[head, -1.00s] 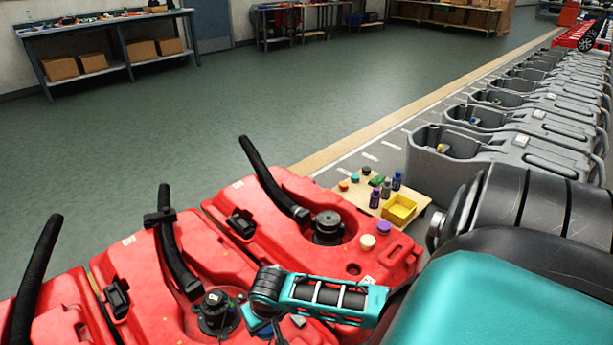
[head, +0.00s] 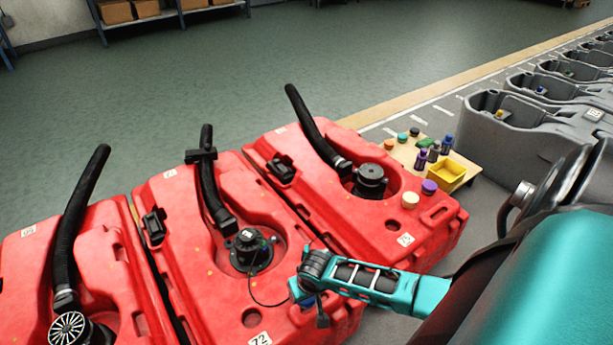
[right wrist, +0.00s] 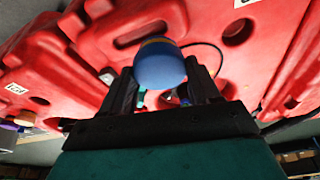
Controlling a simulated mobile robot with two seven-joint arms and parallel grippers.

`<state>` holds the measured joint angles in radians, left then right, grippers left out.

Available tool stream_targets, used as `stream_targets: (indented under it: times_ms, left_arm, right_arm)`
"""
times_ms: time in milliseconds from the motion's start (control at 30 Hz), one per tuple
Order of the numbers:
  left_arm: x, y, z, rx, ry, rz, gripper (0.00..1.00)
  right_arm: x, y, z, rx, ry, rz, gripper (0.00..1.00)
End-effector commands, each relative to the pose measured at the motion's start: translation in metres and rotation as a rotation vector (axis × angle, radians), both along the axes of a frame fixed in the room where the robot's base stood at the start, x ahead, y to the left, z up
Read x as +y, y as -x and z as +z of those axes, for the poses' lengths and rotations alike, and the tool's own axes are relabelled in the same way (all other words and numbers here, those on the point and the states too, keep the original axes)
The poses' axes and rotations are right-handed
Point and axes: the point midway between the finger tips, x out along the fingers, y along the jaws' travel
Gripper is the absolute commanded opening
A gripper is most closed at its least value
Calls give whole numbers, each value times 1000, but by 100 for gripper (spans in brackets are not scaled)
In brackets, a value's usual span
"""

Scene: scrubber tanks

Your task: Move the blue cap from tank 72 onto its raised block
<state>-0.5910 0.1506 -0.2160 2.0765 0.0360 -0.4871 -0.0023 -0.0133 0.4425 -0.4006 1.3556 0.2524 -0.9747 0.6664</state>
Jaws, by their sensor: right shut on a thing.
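Tank 72 (head: 215,300) is the middle red tank, with its number label near the lower edge in the head view. My right gripper (head: 308,298) is over its near right part. In the right wrist view, the blue cap (right wrist: 158,68) is between the two dark fingers of my right gripper (right wrist: 163,92), which is shut on it. Only a sliver of blue (head: 297,291) shows beside the gripper in the head view. I cannot tell whether the cap touches the tank. The raised block cannot be made out. My left gripper is out of view.
A black fitting (head: 250,248) sits in tank 72's recess, with a thin dark cord running toward my gripper. Red tanks stand on both sides, with black hoses. A wooden board (head: 402,152) with small caps, bottles and a yellow tray (head: 444,174) lies behind the right tank.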

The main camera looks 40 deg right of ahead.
Motion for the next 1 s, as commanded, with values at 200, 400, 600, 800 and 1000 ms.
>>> stream_targets:
  times_ms: [200,400,600,800,1000]
  left_arm:
    - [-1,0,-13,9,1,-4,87]
    - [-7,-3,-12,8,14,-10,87]
    - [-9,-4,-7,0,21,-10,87]
    - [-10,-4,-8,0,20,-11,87]
    - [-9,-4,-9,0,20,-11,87]
  right_arm:
    - [0,-1,-25,0,0,-1,22]
    - [0,-1,-45,-1,-1,0,22]
    - [0,0,-43,-1,-1,0,22]
    - [0,-1,-46,-1,-1,-1,67]
    - [0,0,-46,-1,-1,0,86]
